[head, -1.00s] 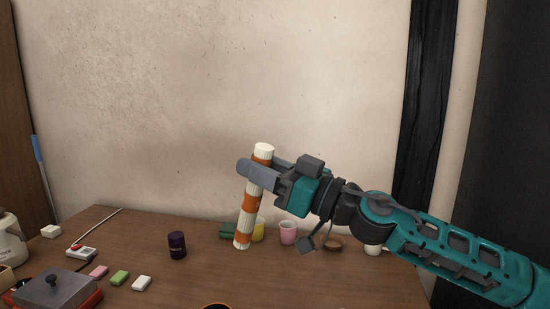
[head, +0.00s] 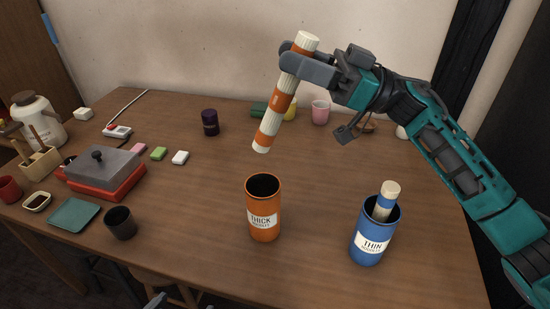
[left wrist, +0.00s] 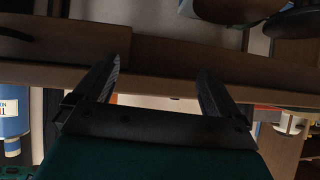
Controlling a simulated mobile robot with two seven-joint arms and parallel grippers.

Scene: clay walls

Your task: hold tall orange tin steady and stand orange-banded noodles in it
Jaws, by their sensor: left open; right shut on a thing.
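The tall orange tin (head: 262,225), labelled THICK, stands upright and open-topped near the middle of the table; its inside looks dark and empty. My right gripper (head: 298,58) is shut on the upper part of the orange-banded noodles (head: 275,113), a pale bundle. The bundle is tilted, its lower end in the air, just above the tin's mouth in the picture and apart from it. My left gripper (left wrist: 160,82) is open with nothing between its fingers in the left wrist view. A small grey part at the head view's bottom edge may belong to it.
A blue tin (head: 368,245) labelled THIN holds another bundle, right of the orange tin. A dark cup (head: 120,223), teal plate (head: 74,215) and red box with grey lid (head: 103,172) are at left. A purple jar (head: 210,122) stands behind. Table between is clear.

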